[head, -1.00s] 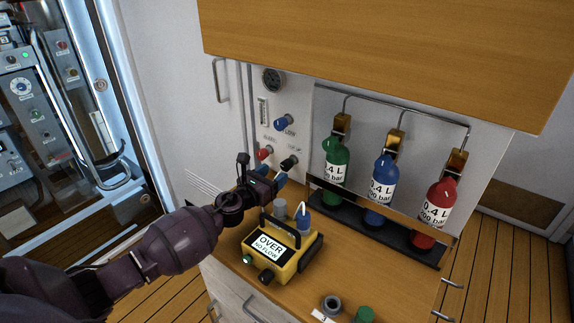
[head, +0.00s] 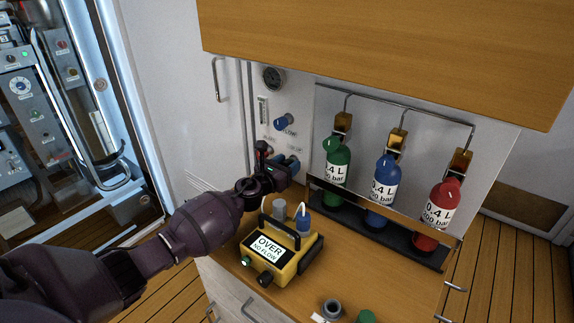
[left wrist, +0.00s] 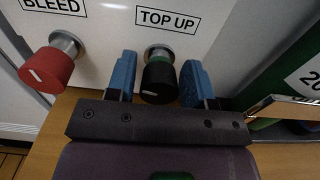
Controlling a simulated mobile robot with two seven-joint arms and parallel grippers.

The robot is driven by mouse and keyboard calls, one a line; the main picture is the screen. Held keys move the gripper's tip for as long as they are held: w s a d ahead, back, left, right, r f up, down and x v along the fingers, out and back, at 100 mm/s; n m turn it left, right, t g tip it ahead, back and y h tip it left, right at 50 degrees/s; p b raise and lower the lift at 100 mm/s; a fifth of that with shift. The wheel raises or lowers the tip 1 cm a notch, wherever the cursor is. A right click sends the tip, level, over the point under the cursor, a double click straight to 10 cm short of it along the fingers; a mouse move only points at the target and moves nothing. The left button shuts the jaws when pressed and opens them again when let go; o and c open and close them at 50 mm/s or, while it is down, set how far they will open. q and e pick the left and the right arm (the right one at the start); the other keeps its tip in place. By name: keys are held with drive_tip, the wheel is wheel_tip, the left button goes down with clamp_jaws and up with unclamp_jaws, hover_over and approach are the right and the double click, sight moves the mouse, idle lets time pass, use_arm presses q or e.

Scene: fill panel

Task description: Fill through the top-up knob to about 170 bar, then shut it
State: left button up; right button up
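The black top-up knob (left wrist: 159,82) is on the white panel under its TOP UP label (left wrist: 168,19) in the left wrist view. My left gripper (left wrist: 159,77) has its blue fingers on both sides of the knob, with thin gaps showing, so it looks open around it. In the head view my left gripper (head: 289,164) is at the lower part of the panel and hides the knob. A round dark gauge (head: 273,78) is at the panel's top; its reading is too small to tell. My right gripper is not in view.
The red bleed knob (left wrist: 47,69) is just left of the gripper, and a blue flow knob (head: 284,122) is above. A yellow meter (head: 281,250) reading OVER, NO FLOW stands on the counter below my arm. Green (head: 337,165), blue (head: 385,180) and red (head: 441,200) bottles stand right.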

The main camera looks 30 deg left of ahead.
use_arm(q)
drive_tip(key=c, duration=0.6)
drive_tip(key=n, duration=0.5)
drive_tip(key=shift+a+n, duration=0.1)
drive_tip(key=shift+n, duration=0.3)
drive_tip(key=shift+c, duration=0.2)
drive_tip(key=o, duration=0.9)
drive_tip(key=s, duration=0.3)
drive_tip(key=s+a+p, duration=0.1)
drive_tip(key=s, duration=0.6)
drive_tip(key=shift+s+a+p, duration=0.25)
drive_tip(key=shift+s+p, duration=0.05)
drive_tip(key=shift+s, duration=0.05)
